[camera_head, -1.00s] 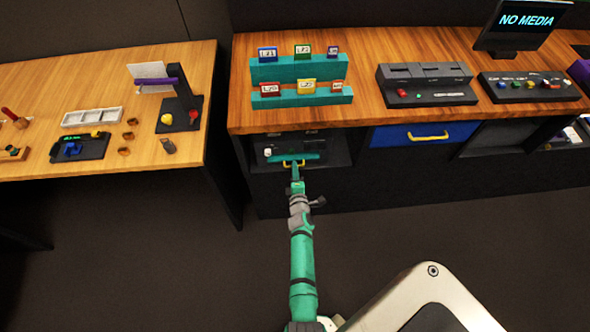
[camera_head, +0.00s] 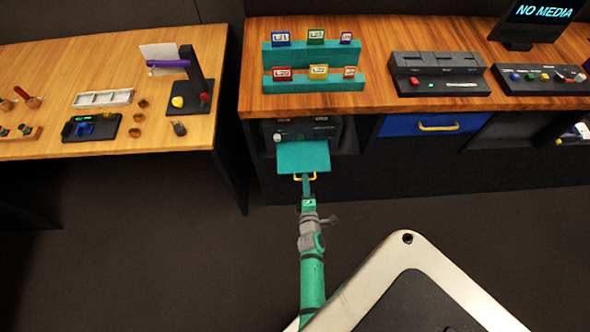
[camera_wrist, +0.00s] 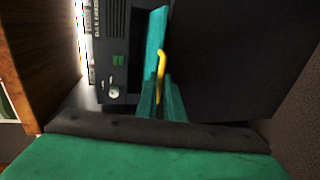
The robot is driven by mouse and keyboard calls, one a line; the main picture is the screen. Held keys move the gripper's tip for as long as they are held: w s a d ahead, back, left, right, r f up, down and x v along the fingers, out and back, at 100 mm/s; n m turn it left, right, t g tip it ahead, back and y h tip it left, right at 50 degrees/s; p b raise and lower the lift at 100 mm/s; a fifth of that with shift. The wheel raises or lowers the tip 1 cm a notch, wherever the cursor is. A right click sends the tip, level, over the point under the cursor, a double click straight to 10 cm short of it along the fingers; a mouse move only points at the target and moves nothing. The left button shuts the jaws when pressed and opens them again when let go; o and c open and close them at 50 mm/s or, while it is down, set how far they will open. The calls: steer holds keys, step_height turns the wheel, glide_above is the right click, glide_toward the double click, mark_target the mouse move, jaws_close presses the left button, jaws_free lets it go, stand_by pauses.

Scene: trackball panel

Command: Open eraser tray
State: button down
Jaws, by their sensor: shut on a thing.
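The eraser tray (camera_head: 303,157) is a flat teal tray that sticks out from a dark device (camera_head: 290,130) in the open bay under the wooden counter. A yellow handle (camera_head: 304,177) is on its front edge. My gripper (camera_head: 305,180) is shut on this handle from the front. In the wrist view the tray (camera_wrist: 156,32) shows edge-on, with the yellow handle (camera_wrist: 161,64) between the fingers of my gripper (camera_wrist: 162,85). The device (camera_wrist: 116,55) shows beside it with a green button and a pale knob. My fingers hide part of the handle.
A blue drawer (camera_head: 420,124) with a yellow handle is right of the bay, flush under the counter. The counter (camera_head: 385,95) holds teal label racks and control panels. A wooden table (camera_head: 60,150) stands to the left. The floor in front is clear.

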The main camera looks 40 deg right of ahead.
steer(key=f+v, duration=0.1)
steer(key=v, duration=0.5)
steer(key=shift+s+a, duration=0.15)
steer(key=shift+s, duration=0.05)
steer(key=shift+f, duration=0.1)
steer(key=c, duration=1.9)
jaws_free()
steer(key=v, duration=1)
steer(key=shift+s+a, duration=0.25)
steer(key=shift+a, duration=0.1)
